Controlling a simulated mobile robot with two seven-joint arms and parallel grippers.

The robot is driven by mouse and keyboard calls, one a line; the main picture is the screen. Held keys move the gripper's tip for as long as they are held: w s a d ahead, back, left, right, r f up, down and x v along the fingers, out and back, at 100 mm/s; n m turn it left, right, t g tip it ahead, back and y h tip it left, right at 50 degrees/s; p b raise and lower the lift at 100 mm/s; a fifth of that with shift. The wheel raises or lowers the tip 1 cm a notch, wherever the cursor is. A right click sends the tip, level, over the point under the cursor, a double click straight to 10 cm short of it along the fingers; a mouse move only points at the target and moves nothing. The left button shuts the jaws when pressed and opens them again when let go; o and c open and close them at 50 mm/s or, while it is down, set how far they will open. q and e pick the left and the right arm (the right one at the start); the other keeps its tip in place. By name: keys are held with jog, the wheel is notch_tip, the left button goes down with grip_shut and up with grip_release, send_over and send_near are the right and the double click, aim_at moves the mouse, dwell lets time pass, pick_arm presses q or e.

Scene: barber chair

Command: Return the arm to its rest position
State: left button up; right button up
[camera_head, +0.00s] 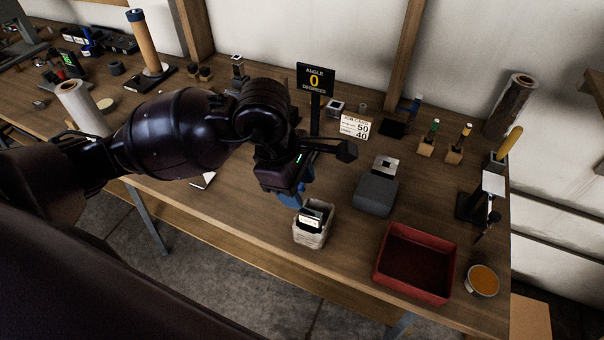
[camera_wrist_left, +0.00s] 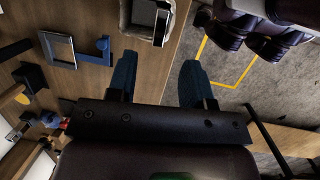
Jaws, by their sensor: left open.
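My left arm comes in from the left in the head view and reaches over the wooden workbench. My left gripper (camera_head: 299,194) has blue fingers and is above the bench, beside and behind a small pale bin (camera_head: 308,236). In the left wrist view, my left gripper (camera_wrist_left: 160,82) is open, with nothing between its fingers. The bin also shows at the top of that view (camera_wrist_left: 127,18), apart from the fingers, with a dark and white item in it. My right gripper is not seen.
A red tray (camera_head: 416,262), a grey block (camera_head: 376,194) and an orange-filled round tin (camera_head: 482,280) stand to the right. A black angle sign (camera_head: 315,80) showing 0 stands behind my gripper. Several small tools and holders line the back. The bench's front edge is close below.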

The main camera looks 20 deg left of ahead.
pick_arm(q)
jog(key=s+d+r+n+g+h, duration=0.1)
jog(key=s+d+r+g+h, duration=0.1)
jog(key=s+d+h, duration=0.4)
jog(key=w+d+r+n+t+h, duration=0.2)
jog(key=d+r+n+t+h, duration=0.2)
jog(key=r+n+t+h, duration=0.55)
jog(key=w+a+f+n+t+y, duration=0.1)
jog(key=w+a+n+t+y, duration=0.4)
jog(key=n, duration=1)
jog(key=w+a+f+n+t+y, duration=0.1)
jog(key=a+n+t+y, duration=0.6)
jog(key=a+n+y, duration=0.5)
jog(key=s+a+f+n+g+y, duration=0.2)
jog(key=a+f+n+g+y, duration=0.25)
jog(key=f+n, duration=0.5)
jog(key=s+f+n+g+h, duration=0.2)
jog(key=s+f+n+g, duration=0.5)
jog(key=s+f+g, duration=0.9)
jog(key=w+f+m+t+h, duration=0.1)
jog(key=w+f+t, duration=0.4)
jog(key=f+t, duration=0.4)
jog(key=shift+w+a+t, duration=0.15)
jog(key=shift+a+t, duration=0.1)
jog(key=shift+t, duration=0.75)
